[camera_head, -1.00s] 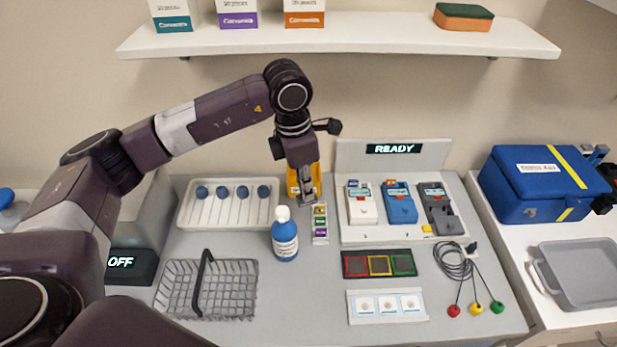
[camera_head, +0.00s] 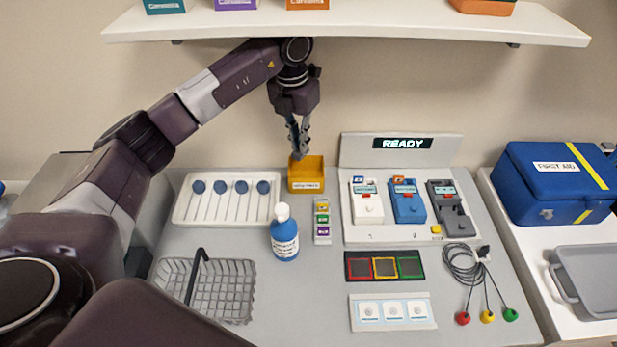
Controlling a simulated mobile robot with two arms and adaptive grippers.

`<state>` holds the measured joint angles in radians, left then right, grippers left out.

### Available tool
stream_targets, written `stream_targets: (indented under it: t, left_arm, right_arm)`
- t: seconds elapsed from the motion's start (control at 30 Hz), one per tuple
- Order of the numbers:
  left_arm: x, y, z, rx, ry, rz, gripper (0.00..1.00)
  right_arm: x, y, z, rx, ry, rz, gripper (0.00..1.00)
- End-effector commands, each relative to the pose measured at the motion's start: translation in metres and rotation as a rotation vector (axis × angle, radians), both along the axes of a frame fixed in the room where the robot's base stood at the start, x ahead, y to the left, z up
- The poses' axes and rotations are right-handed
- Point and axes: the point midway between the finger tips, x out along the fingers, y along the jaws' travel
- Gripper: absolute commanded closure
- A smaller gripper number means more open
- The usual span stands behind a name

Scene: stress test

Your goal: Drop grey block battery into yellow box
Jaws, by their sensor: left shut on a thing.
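The yellow box (camera_head: 306,185) stands open at the back of the table, between the swab tray and the instrument stand. My left gripper (camera_head: 299,154) points down over the back left part of the box, its fingertips at about the height of the back rim in the picture. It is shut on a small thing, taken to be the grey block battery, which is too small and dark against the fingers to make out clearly. The inside of the box shows partly and looks empty. My right gripper is not in view.
Near the box are a tray of blue-headed swabs (camera_head: 186,216), a blue bottle (camera_head: 285,240) and a strip of coloured packs (camera_head: 322,234). Three devices (camera_head: 408,204) stand to the right. A wire basket (camera_head: 240,290) lies in front. A shelf (camera_head: 400,29) overhangs the arm.

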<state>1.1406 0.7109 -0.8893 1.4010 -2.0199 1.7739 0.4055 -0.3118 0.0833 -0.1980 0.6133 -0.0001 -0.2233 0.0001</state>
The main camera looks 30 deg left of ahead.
Motion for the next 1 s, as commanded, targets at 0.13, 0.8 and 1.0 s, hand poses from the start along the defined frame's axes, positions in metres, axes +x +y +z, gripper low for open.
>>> stream_targets:
  t: [0.13, 0.8, 1.0]
  left_arm:
    - [0.003, 0.003, -0.012, -0.005, -0.012, 0.008, 1.0]
    - [0.001, 0.001, -0.047, -0.002, -0.007, 0.003, 0.86]
    - [0.001, 0.001, -0.047, -0.002, -0.006, 0.003, 0.73]
  right_arm:
    - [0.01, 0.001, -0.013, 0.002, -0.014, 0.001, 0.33]
    - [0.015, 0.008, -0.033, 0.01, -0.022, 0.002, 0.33]
    - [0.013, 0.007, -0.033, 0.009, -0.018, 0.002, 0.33]
